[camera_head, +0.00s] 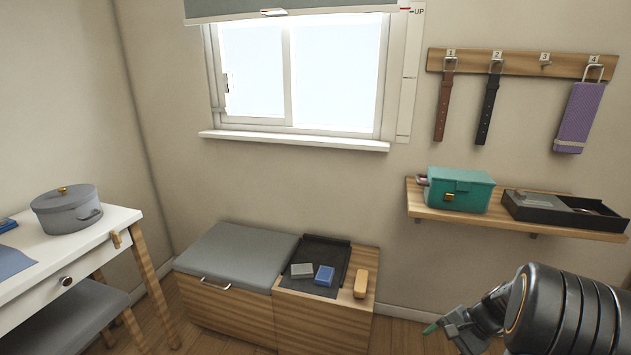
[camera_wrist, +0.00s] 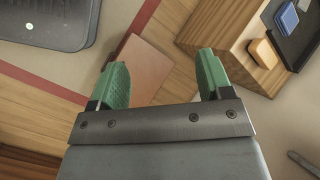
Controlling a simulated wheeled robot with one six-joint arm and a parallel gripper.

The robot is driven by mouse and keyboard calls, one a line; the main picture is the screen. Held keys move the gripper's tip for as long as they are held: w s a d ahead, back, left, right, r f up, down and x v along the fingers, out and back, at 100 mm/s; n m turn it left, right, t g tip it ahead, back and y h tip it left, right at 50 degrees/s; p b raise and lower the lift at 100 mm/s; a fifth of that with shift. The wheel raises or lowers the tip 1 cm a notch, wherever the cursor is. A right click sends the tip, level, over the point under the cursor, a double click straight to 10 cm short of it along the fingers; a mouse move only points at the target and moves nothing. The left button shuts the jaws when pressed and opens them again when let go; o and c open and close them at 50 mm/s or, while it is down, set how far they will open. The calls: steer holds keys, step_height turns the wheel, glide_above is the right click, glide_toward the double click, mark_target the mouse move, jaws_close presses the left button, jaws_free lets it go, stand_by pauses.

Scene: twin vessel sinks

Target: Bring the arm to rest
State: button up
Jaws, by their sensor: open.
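My gripper (camera_wrist: 163,82) shows in the wrist view with its two green fingertips spread apart and nothing between them. Below it in that view are the wood floor and a flat brown-red patch (camera_wrist: 143,68). In the head view my gripper (camera_head: 432,328) is at the lower right, small and partly turned away, with one green fingertip showing. It is in the air to the right of the wooden bench (camera_head: 330,311), apart from it. My dark arm fills the lower right corner.
The bench holds a black tray (camera_head: 341,249), a grey block (camera_head: 302,271), a blue block (camera_head: 324,276) and an orange block (camera_head: 361,284). A wall shelf (camera_head: 530,224) with a teal box (camera_head: 461,190) is above my arm. A white table (camera_head: 117,219) with a grey pot (camera_head: 67,211) stands left.

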steer(key=s+a+r+n+h+p, duration=0.2)
steer(key=s+a+r+n+p, duration=0.1)
steer(key=r, duration=0.8)
steer(key=s+a+r+n+t+h+p, duration=0.1)
steer(key=s+a+r+n+h+p, duration=0.1)
steer(key=a+r+p, duration=0.5)
steer(key=s+a+r+n+t+h+p, duration=0.1)
steer(key=s+a+r+n+p, duration=0.3)
steer(key=r+p, duration=0.6)
step_height(320, 180, up, 7)
steer(key=a+n+h, duration=0.1)
steer(key=n, duration=0.1)
steer(key=shift+a+r+n, duration=0.2)
steer(key=shift+a+n, duration=0.1)
